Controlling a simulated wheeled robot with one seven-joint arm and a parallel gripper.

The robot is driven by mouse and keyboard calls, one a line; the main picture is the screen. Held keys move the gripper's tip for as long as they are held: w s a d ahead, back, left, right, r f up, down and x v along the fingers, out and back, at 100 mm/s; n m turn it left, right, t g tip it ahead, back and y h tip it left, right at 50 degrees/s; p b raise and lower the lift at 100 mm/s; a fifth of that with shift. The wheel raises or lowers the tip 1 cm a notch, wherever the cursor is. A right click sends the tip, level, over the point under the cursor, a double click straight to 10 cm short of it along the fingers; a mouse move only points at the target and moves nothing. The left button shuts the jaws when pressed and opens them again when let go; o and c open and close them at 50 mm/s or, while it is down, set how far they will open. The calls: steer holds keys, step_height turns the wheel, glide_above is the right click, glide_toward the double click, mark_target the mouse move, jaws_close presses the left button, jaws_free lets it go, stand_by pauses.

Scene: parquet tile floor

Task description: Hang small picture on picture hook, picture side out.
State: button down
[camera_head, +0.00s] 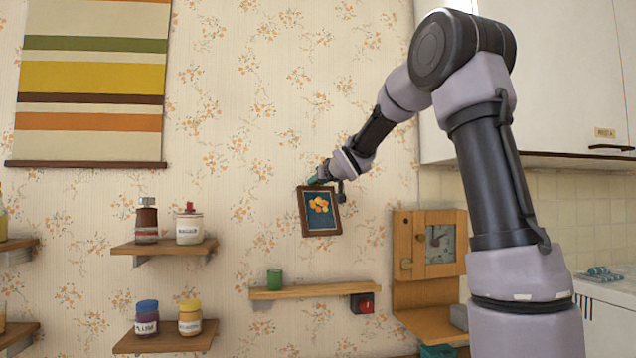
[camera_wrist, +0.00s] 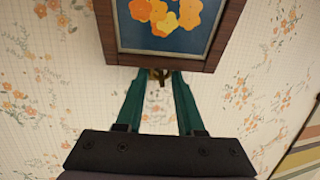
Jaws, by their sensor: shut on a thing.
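The small picture (camera_head: 320,213) has a dark wooden frame and orange-yellow flowers on blue. It is in front of the papered wall, slightly tilted, picture side facing the room. My gripper (camera_head: 318,182) is at its top edge, shut on the picture. In the wrist view the teal fingers of my gripper (camera_wrist: 160,77) reach the frame edge of the picture (camera_wrist: 170,45). A small brass piece (camera_wrist: 159,75) shows between the fingertips; I cannot tell whether it is the picture hook or a hanger on the frame. The back of the picture is hidden.
A striped hanging (camera_head: 90,80) is on the wall at upper left. Below the picture is a shelf (camera_head: 320,291) with a green cup (camera_head: 274,279). Shelves with jars are at left. The wall around the picture is clear.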

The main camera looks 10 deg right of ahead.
steer(key=shift+a+f, duration=0.1)
steer(key=shift+f+t, duration=0.1)
steer(key=shift+t, duration=0.2)
steer(key=t, duration=0.2)
steer(key=shift+w+f+n+t+y, duration=0.1)
steer(key=shift+f+n+t+y, duration=0.2)
steer(key=shift+f+n, duration=0.1)
steer(key=shift+t, duration=0.6)
steer(key=shift+r, duration=0.1)
steer(key=shift+c, duration=2.2)
jaws_free()
